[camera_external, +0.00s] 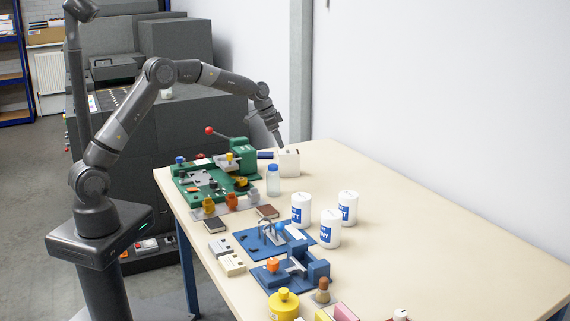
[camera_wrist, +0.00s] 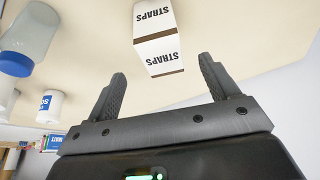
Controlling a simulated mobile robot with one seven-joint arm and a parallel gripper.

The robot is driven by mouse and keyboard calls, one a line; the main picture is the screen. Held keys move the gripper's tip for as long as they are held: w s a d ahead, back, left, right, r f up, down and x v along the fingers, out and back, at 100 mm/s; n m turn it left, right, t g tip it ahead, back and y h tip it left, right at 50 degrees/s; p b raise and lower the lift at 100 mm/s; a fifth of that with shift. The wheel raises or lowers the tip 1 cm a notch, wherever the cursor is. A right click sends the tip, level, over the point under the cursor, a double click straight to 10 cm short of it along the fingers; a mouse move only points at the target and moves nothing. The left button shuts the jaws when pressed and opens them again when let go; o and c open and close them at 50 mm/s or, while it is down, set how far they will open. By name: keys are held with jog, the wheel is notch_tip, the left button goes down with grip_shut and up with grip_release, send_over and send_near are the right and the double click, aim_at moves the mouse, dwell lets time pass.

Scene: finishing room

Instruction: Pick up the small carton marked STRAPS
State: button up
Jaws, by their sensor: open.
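The small carton marked STRAPS (camera_wrist: 158,52) is white with a brown band and black lettering. In the wrist view it stands at the top middle, beyond the fingertips and roughly in line with the gap between them. In the external view the white carton (camera_external: 289,163) stands near the far end of the table, its lettering too small to read. My gripper (camera_wrist: 162,68) is open and empty. In the external view my gripper (camera_external: 279,145) points down just above the carton's left part; whether it touches cannot be told.
A clear bottle with a blue cap (camera_external: 273,181) stands just in front of the carton. A green fixture with a red-knobbed lever (camera_external: 240,158) is to the left. Several white tubs (camera_external: 301,210) and blue fixtures (camera_external: 272,242) stand nearer. The table (camera_external: 400,210) is clear to the right.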

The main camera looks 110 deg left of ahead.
aim_at(289, 161)
jog(key=shift+a+f, duration=0.25)
jog(key=shift+f, duration=0.05)
jog(key=x, duration=1)
jog(key=shift+w+d+f, duration=0.1)
jog(key=shift+d+f, duration=0.05)
jog(key=shift+f, duration=0.1)
jog(key=c, duration=1.2)
